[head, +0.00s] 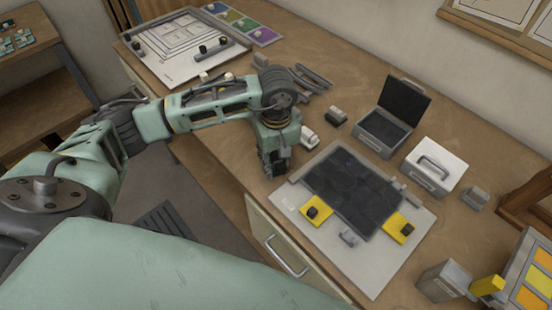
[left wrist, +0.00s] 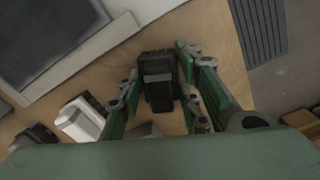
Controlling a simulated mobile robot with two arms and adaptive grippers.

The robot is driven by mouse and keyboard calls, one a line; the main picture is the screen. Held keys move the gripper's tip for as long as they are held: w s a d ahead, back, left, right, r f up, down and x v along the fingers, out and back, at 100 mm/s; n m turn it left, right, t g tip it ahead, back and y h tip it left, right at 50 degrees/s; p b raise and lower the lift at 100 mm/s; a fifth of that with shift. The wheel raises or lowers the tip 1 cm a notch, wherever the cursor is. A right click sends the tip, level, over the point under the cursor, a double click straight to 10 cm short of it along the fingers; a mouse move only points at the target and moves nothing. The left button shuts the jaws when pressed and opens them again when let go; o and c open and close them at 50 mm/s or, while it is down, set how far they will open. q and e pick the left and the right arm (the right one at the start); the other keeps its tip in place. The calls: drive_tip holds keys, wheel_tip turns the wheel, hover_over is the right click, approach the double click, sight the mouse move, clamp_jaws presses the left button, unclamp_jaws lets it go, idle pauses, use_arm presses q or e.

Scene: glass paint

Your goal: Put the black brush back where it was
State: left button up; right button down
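My left gripper (head: 271,155) points down at the table, left of the board with a dark glass panel (head: 350,190). In the left wrist view, the black brush (left wrist: 158,82), a dark block-like piece, stands between the fingers of my left gripper (left wrist: 158,62). The fingers are apart, one on each side of it, and bare wood shows beside the left finger. Whether a finger touches it is not clear. In the head view the gripper mostly hides this piece. My right gripper is not in view.
A white brush (head: 309,138) and a grey one (head: 337,117) stand close behind the gripper; the white one also shows in the left wrist view (left wrist: 82,120). An open box (head: 383,130) and a white lidded box (head: 436,165) stand right. The table's front edge is close.

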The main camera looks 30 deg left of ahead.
sight(276, 157)
use_arm(q)
drive_tip(key=o, duration=0.4)
drive_tip(key=shift+c, duration=0.2)
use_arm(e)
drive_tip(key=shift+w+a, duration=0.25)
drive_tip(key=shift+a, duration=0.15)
use_arm(q)
drive_tip(key=shift+r, duration=0.1)
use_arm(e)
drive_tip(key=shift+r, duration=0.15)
use_arm(q)
drive_tip(key=shift+r, duration=0.2)
wheel_tip(276, 157, up, 10)
drive_tip(key=b, duration=0.3)
drive_tip(key=shift+r, duration=0.9)
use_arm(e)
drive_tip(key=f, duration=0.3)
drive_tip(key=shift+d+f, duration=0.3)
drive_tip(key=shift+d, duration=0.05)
